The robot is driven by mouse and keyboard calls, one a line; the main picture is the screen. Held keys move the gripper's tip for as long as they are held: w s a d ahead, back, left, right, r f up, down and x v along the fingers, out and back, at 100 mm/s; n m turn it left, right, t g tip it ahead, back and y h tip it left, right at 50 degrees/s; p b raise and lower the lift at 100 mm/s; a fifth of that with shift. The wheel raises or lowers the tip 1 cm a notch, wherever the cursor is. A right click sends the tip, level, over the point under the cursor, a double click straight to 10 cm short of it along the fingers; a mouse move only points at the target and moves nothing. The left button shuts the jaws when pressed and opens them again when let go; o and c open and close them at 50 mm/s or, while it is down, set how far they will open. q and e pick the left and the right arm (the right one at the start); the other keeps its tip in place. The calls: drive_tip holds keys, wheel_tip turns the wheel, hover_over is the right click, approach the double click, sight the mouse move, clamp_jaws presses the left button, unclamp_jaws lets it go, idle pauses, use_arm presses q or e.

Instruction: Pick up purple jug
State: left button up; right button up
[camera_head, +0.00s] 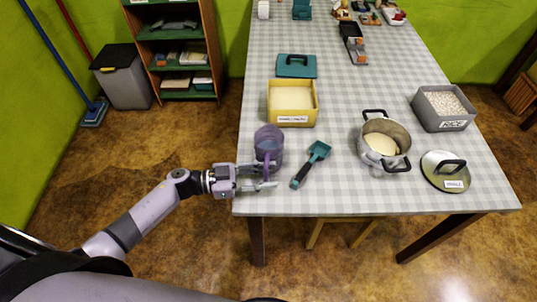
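The purple jug (268,142) stands upright near the left front edge of the checked table (340,200). It looks see-through, and its handle faces the front of the table. My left gripper (268,177) reaches in from the left, just in front of the jug. Its fingers are spread apart, with the jug's handle at or near the gap between them. I cannot tell whether a finger touches the handle. My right gripper is not in view.
A teal scoop (312,163) lies right of the jug. A yellow box (291,104) stands behind it, with a teal lid (296,66) farther back. A pot (384,142), a pot lid (446,171) and a grey rice box (443,108) occupy the right side. The front middle is clear.

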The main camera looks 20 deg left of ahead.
use_arm(q)
clamp_jaws()
idle(0.6)
